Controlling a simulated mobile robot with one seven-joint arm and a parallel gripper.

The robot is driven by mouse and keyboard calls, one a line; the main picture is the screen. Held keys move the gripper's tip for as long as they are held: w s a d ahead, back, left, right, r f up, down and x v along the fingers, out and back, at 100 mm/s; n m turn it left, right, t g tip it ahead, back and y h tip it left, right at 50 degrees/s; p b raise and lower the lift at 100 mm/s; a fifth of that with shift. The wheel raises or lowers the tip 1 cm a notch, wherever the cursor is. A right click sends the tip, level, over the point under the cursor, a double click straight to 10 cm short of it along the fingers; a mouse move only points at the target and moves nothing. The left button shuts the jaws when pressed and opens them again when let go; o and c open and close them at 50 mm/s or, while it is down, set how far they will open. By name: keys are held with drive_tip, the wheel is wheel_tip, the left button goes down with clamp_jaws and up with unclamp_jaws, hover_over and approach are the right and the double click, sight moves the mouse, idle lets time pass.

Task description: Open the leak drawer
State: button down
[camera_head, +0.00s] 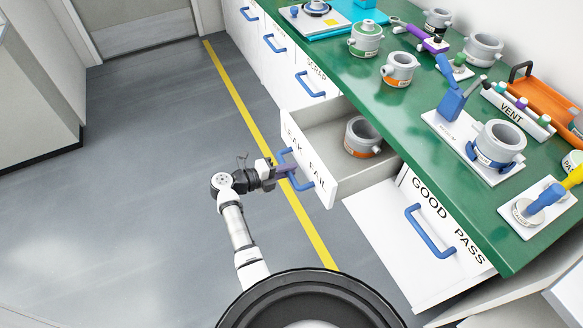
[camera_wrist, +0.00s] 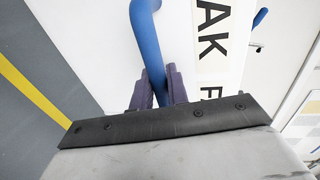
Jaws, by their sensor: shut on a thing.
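The leak drawer (camera_head: 316,168), lettered as a FAIL drawer on its white front, stands pulled out from under the green bench. A grey pot with an orange band (camera_head: 364,137) sits inside it. My gripper (camera_head: 284,170) is at the drawer's blue handle (camera_head: 303,184). In the wrist view my gripper (camera_wrist: 160,90) has its dark fingers on either side of the blue handle (camera_wrist: 147,40), shut on it. Part of the lettering "AK" on the drawer front (camera_wrist: 211,50) shows beside it.
The GOOD PASS drawer front (camera_head: 448,240) with its blue handle is to the right. The SCRAP drawer handle (camera_head: 311,86) is to the left. The green bench top (camera_head: 425,125) carries several pots and fixtures. Grey floor (camera_head: 130,200) with a yellow line is clear on the left.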

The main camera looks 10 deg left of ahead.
drive_tip(key=c, duration=1.4)
unclamp_jaws()
drive_tip(key=shift+c, duration=0.2)
drive_tip(key=b+v, duration=0.3)
drive_tip(key=v, duration=1.1)
